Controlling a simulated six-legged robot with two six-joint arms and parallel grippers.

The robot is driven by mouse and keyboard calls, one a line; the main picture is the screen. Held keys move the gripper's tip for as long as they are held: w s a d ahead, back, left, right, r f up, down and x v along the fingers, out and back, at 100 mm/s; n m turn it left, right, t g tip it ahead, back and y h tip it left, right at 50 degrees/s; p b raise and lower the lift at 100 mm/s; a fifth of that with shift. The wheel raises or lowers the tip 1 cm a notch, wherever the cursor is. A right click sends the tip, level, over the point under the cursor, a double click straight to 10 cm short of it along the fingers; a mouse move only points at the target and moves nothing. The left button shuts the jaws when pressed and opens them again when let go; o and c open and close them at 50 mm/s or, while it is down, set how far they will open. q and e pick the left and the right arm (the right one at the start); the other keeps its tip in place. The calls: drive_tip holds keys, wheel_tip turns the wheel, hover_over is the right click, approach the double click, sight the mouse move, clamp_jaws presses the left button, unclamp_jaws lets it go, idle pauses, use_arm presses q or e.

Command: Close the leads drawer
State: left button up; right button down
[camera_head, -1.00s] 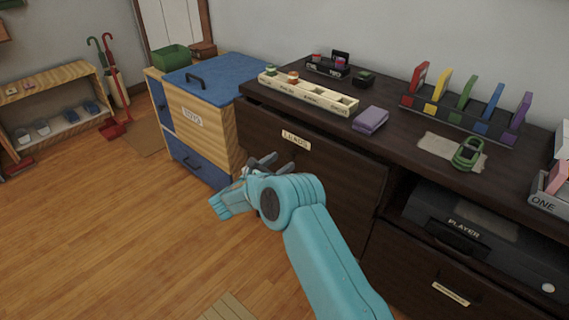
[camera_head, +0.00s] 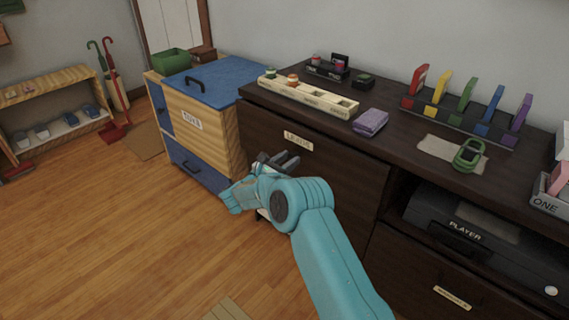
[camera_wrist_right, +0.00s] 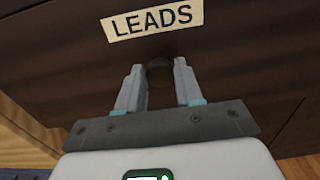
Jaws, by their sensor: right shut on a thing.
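The leads drawer (camera_head: 330,172) is a dark brown front on the left of the dark cabinet, under its top. It carries a pale LEADS label (camera_head: 298,141), which also shows large in the right wrist view (camera_wrist_right: 152,20). My right gripper (camera_head: 282,160) is at the drawer front, just below the label. In the right wrist view its two fingers (camera_wrist_right: 157,68) are either side of a dark round knob (camera_wrist_right: 158,76), shut on it. The drawer looks flush or nearly so; I cannot tell whether a small gap is left. My left gripper is out of view.
A blue-topped wooden toy chest (camera_head: 215,80) stands close on the left of the cabinet. A player (camera_head: 470,235) sits right.

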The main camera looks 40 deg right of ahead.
sight(291, 157)
drive_tip(key=d, duration=0.3)
drive_tip(key=shift+f+b, duration=0.1)
drive_tip(key=shift+b, duration=0.2)
drive_tip(key=shift+w+r, duration=0.1)
drive_tip(key=shift+r, duration=0.1)
drive_tip(key=c, duration=0.8)
unclamp_jaws()
drive_tip(key=shift+c, duration=0.2)
drive_tip(key=shift+o, duration=0.4)
drive_tip(key=shift+d+f, duration=0.1)
drive_tip(key=shift+f, duration=0.05)
drive_tip(key=s+a+p, duration=0.1)
drive_tip(key=a+p, duration=0.2)
drive_tip(key=a, duration=1.3)
drive_tip(key=shift+a+p, duration=0.25)
drive_tip(key=shift+p, duration=0.1)
drive_tip(key=shift+s, duration=0.1)
